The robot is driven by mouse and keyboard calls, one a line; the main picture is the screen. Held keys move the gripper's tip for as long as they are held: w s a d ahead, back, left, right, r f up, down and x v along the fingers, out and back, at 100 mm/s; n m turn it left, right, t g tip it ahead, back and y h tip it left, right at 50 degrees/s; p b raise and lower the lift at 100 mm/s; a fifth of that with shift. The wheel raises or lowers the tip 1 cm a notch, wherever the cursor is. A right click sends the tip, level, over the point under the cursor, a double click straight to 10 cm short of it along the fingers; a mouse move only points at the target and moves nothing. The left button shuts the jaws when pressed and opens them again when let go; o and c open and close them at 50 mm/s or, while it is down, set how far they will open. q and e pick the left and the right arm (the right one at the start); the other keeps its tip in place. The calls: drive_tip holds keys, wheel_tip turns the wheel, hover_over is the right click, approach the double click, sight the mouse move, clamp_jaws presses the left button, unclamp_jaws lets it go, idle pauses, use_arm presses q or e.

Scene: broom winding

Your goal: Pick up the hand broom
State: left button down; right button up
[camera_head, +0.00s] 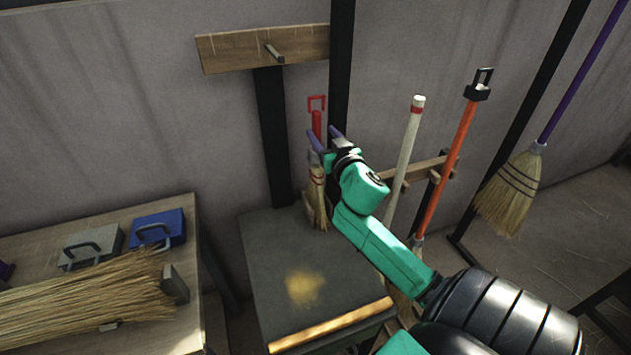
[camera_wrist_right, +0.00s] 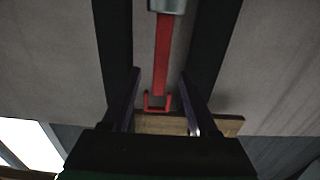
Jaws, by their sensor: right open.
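The hand broom has a red handle (camera_head: 317,123) with a squared loop on top and straw bristles (camera_head: 317,195) below. It stands upright against the wall at the back of a dark table (camera_head: 262,262). My right gripper (camera_head: 322,137) is open at the broom's handle, its fingers pointing toward the wall. Part of the broom's middle is hidden behind the gripper. In the right wrist view, the red handle (camera_wrist_right: 163,55) and its loop show between the two fingers (camera_wrist_right: 160,75). I cannot tell whether the fingers touch it. My left gripper is out of view.
A white-handled broom (camera_head: 407,150) and an orange-handled one (camera_head: 455,160) stand right of my arm. A purple-handled broom (camera_head: 512,187) is further right. A wooden rail with a peg (camera_head: 235,52) is above. A side table holds loose straw (camera_head: 80,295) and a blue box (camera_head: 158,228).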

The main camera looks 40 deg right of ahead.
sight(313, 122)
drive_tip(key=p+x, duration=0.1)
drive_tip(key=x, duration=0.6)
drive_tip(key=shift+w+d+f, duration=0.1)
drive_tip(key=shift+w+f, duration=0.15)
drive_tip(key=shift+w, duration=0.2)
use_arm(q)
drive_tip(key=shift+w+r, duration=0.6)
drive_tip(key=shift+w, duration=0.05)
use_arm(e)
drive_tip(key=shift+s+r, duration=0.1)
clamp_jaws()
